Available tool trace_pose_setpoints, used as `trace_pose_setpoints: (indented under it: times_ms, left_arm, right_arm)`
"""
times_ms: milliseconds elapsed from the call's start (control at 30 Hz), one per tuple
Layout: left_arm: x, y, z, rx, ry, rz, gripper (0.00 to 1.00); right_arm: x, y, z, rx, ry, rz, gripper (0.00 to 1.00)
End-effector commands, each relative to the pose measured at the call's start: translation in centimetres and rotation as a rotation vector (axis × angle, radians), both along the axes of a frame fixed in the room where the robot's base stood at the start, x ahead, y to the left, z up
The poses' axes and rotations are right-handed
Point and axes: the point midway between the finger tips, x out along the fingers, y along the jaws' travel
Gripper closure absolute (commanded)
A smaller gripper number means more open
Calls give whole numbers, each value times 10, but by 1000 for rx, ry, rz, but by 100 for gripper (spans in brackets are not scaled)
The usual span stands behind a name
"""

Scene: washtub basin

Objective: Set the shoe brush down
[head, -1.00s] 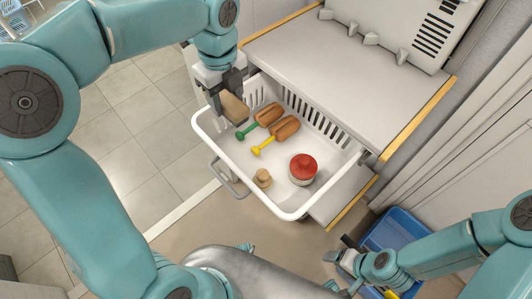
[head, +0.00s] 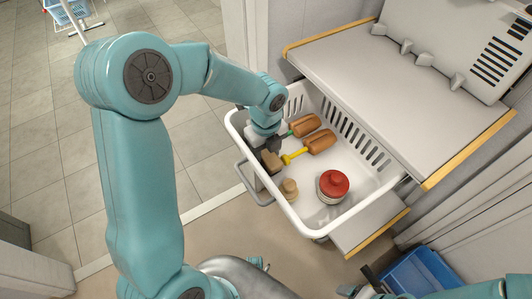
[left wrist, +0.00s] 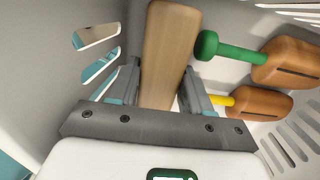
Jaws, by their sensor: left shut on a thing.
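The shoe brush (left wrist: 166,50), a long light-wood block, is between the fingers of my left gripper (left wrist: 152,88) in the left wrist view. My left gripper (head: 268,152) is shut on it. In the head view the brush (head: 271,161) shows low inside the left end of the white basket drawer (head: 262,184), partly hidden by the gripper. I cannot tell whether it touches the drawer floor. My right gripper (head: 364,286) is at the bottom edge of the head view, away from the drawer; its jaw state is unclear.
Two brown shoe trees, one with a green handle (left wrist: 228,48) and one with a yellow handle (head: 294,157), lie right of the brush. A small wooden knob (head: 288,188) and a red-lidded jar (head: 332,186) stand nearer the front. A blue bin (head: 418,274) is at lower right.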

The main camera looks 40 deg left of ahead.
Motion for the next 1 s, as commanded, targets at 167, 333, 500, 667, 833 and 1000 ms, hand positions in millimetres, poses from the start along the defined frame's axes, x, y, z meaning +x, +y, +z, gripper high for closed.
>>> trace_pose_setpoints:
  times_ms: [167, 333, 500, 667, 833, 1000]
  left_arm:
    - [0, 0, -3, -1, -2, 0, 84]
    - [0, 0, -6, 0, -1, 0, 84]
    - [0, 0, -7, 0, -1, 0, 41]
    - [0, 0, -6, 0, -1, 0, 41]
    - [1, 0, 6, 1, -4, 0, 41]
    - [1, 0, 44, 0, -7, 0, 41]
  right_arm:
    - [0, 0, -1, 0, 0, 0, 26]
    - [0, 0, -3, 0, 0, 0, 26]
    - [0, 0, -3, 0, 0, 0, 26]
    - [0, 0, -2, 0, 0, 0, 26]
    - [0, 0, 3, 0, 0, 0, 26]
    - [0, 0, 13, 0, 0, 0, 26]
